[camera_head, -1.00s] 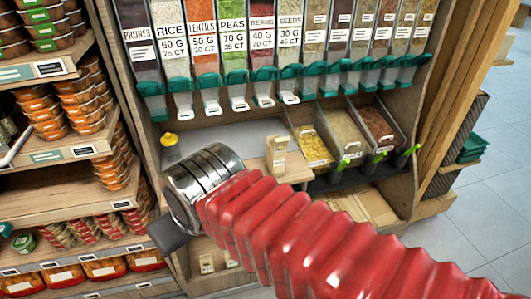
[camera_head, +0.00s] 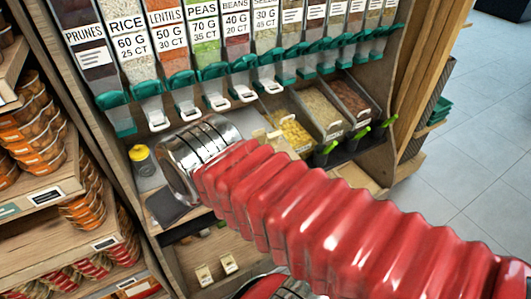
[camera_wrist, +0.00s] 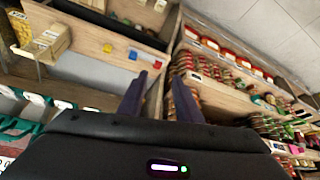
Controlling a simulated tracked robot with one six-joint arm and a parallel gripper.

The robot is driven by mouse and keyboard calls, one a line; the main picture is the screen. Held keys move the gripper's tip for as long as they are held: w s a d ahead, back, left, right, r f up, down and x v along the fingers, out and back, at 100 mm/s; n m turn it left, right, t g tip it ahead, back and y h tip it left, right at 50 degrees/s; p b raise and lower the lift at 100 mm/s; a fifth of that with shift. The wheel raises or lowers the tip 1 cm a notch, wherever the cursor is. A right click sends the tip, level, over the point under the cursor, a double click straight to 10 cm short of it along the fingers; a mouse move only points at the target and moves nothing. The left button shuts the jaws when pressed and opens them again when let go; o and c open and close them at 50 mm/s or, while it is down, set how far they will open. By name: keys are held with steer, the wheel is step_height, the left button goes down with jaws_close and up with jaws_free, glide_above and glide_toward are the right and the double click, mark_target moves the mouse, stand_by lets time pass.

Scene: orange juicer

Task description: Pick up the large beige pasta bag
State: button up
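A beige pasta bag (camera_head: 275,140) stands on the counter below the dispensers in the head view, its lower part hidden behind my red arm. What looks like the same beige pack (camera_wrist: 52,41) shows at the upper left of the wrist view. My gripper (camera_wrist: 159,92) has its two dark fingers spread apart with nothing between them. In the head view my gripper (camera_head: 172,207) is a dark shape at the counter's left front edge, left of the bag and apart from it. Two smaller beige packs (camera_head: 204,276) (camera_head: 229,264) stand on the shelf below.
Grain dispensers (camera_head: 168,62) with green spouts hang above the counter. A yellow-capped jar (camera_head: 141,160) stands at the counter's left. Open bins (camera_head: 322,112) with green scoops lie to the right. Shelves with stacked orange tubs (camera_head: 35,140) stand left.

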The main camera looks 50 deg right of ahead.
steer(key=shift+o, duration=0.4)
